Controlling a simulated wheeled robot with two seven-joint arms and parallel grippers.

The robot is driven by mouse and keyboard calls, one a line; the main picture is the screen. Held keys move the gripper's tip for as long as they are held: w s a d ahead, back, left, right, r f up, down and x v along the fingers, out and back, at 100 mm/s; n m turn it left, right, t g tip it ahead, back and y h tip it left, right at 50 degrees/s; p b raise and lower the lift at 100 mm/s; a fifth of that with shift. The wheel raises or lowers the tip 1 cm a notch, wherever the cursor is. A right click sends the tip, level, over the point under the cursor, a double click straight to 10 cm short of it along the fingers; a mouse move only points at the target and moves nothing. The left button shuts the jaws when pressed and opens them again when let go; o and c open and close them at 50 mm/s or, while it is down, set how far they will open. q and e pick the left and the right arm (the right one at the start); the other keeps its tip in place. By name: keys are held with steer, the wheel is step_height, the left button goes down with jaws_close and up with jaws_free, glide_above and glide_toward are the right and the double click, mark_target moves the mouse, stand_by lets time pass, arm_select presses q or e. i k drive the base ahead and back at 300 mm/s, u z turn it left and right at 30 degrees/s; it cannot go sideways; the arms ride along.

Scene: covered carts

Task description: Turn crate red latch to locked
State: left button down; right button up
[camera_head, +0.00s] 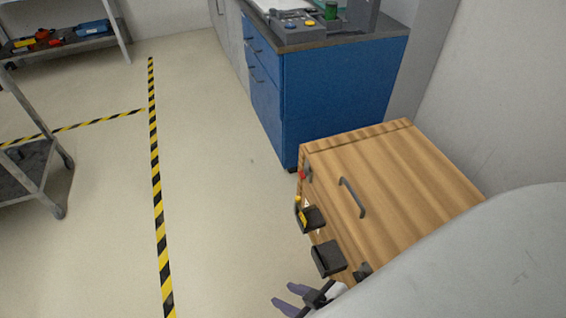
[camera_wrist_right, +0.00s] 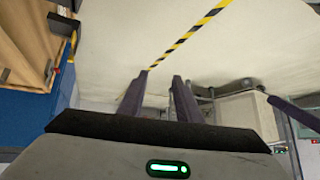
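The wooden crate (camera_head: 410,180) stands at the right in the head view, with a grey handle on its lid. Its red latch (camera_head: 302,175) is a small red part near the top far corner of the side face. Its exact setting is too small to tell. The red latch also shows at the left edge of the right wrist view (camera_wrist_right: 5,74). My right gripper (camera_head: 285,296) is low beside the near end of the crate, apart from the latch. Its two purple fingers (camera_wrist_right: 158,75) are spread with nothing between them. My left gripper is not in view.
Dark brackets (camera_head: 328,258) jut from the crate's side, one with a yellow part (camera_head: 303,216). A blue cabinet (camera_head: 335,95) stands behind the crate. A grey cart (camera_head: 35,170) is at the left. The floor (camera_head: 215,190) between is clear, with striped tape (camera_head: 156,180).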

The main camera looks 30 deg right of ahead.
mark_target(303, 176)
steer(key=i, duration=4)
steer(key=z, duration=3.55)
